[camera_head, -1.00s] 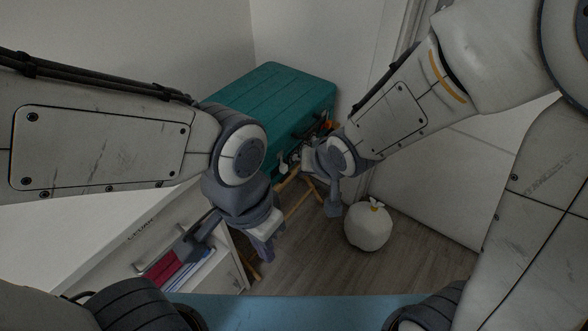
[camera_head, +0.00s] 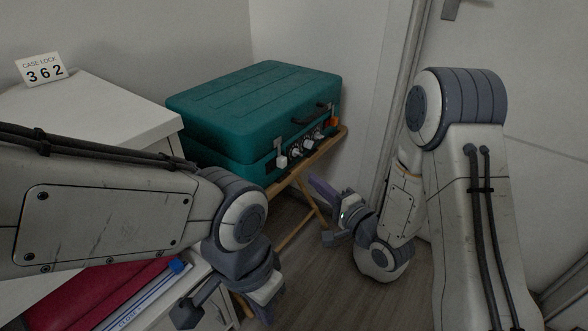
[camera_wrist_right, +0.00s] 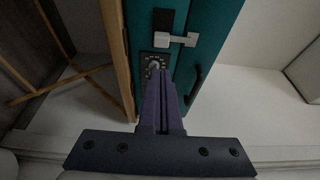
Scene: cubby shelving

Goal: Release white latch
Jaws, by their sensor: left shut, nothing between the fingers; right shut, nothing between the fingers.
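A teal case (camera_head: 255,105) lies on a wooden folding stand. On its front, the white latch (camera_head: 282,161) is at the left end and an orange latch (camera_head: 333,121) at the right end, with several dials between. In the right wrist view, the white latch (camera_wrist_right: 190,40) sticks out beside a black plate, near a dial (camera_wrist_right: 155,65). My right gripper (camera_head: 318,186) is shut and empty, below and in front of the case; in the wrist view its fingertips (camera_wrist_right: 157,82) appear just below the dial; contact cannot be told. My left gripper (camera_head: 265,303) is shut and empty, low at left.
A white cabinet (camera_head: 90,115) at left bears a "CASE LOCK 362" sign (camera_head: 43,69). Red and blue-white items (camera_head: 150,295) lie low at left near my left arm. The wooden stand (camera_head: 318,155) holds the case. Some floor shows below it.

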